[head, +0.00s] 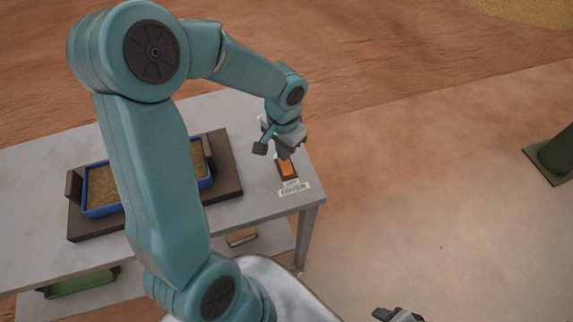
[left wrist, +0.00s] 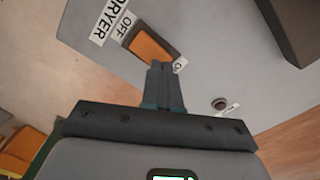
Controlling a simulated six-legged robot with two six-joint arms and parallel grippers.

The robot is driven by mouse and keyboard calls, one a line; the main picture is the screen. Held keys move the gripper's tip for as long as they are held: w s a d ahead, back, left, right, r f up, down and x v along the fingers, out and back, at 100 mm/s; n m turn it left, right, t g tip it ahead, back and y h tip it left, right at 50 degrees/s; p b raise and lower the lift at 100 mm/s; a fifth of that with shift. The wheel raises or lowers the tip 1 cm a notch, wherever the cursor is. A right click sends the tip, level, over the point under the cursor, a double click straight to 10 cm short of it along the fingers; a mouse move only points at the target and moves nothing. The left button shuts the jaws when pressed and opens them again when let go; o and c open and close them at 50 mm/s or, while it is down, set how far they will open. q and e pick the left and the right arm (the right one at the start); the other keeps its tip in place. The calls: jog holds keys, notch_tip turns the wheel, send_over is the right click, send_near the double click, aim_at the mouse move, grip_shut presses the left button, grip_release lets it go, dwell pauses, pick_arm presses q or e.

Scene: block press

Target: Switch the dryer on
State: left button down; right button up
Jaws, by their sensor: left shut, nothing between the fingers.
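The dryer switch is an orange rocker (head: 287,169) in a dark housing, near the table's right edge in the head view. A white DRYER label (head: 294,189) lies beside it. In the left wrist view the orange rocker (left wrist: 151,46) has an OFF label at one end and a partly hidden ON label (left wrist: 180,65) at the other. My left gripper (head: 285,155) is shut and empty, pointing down. Its fingertips (left wrist: 160,66) are at the ON end of the rocker and hide part of it. I cannot tell whether they touch, or which way the rocker is tipped.
A blue tray (head: 101,210) with brown filling sits on a dark press base (head: 232,182) on the grey table (head: 262,205). A round dark button (left wrist: 220,104) with a small label is near the switch. Part of my right gripper (head: 397,315) shows at the bottom edge.

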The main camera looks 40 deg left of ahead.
pick_arm(q)
jog(key=shift+f+b, duration=0.8)
jog(key=shift+f, duration=0.1)
dwell(0.3)
jog(key=shift+r+p, duration=0.5)
jog(key=shift+r, duration=0.05)
notch_tip(320, 180, up, 6)
jog(key=p, duration=0.4)
jog(key=shift+f, duration=0.1)
